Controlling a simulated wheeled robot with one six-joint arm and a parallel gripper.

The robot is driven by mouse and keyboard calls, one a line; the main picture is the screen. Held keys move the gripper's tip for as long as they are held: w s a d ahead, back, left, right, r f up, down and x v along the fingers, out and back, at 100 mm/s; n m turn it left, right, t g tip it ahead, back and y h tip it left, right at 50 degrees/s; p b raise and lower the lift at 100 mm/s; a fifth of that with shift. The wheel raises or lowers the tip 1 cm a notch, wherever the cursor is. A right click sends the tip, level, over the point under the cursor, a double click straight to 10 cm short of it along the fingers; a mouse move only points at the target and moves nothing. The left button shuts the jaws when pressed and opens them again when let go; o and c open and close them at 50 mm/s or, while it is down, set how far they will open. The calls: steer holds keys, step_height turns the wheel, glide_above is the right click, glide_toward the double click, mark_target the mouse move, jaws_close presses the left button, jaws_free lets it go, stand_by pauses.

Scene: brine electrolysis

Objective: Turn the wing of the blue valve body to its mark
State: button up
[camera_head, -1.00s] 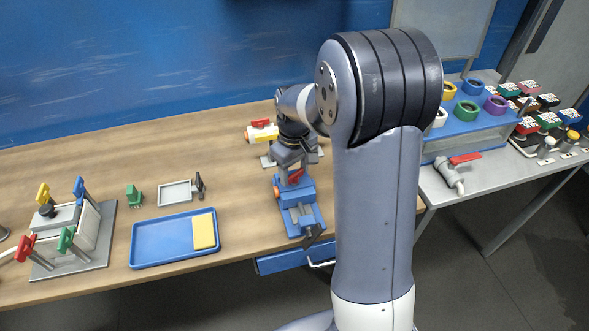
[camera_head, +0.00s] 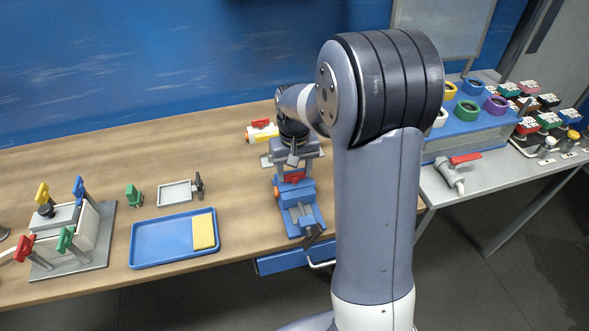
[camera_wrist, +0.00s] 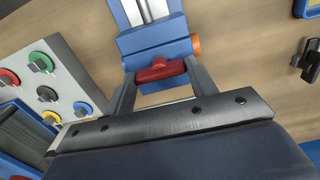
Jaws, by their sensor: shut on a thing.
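The blue valve body (camera_head: 299,206) stands on the wooden table below my arm, with an orange port on its side. Its red wing (camera_head: 294,177) sits at its far end, just under my gripper (camera_head: 293,168). In the wrist view, the red wing (camera_wrist: 160,71) lies between the two fingers of my gripper (camera_wrist: 159,76), one finger at each end. The gripper is shut on it. The blue body (camera_wrist: 155,47) extends beyond the wing, away from the gripper. I cannot make out the mark in either view.
A blue tray (camera_head: 160,257) with a yellow block (camera_head: 204,231) lies to the left. A grey panel with coloured knobs (camera_wrist: 53,70) shows at left in the wrist view. A blue drawer (camera_head: 283,262) is below.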

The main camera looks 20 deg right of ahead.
mark_target(295, 173)
stand_by(0.3)
steer(key=o, duration=1)
step_height(295, 173, up, 11)
steer(key=shift+b, duration=0.3)
steer(key=shift+f, duration=0.2)
step_height(295, 173, down, 11)
steer(key=shift+r+p, duration=0.1)
steer(key=shift+p, duration=0.25)
steer(key=shift+r, duration=0.1)
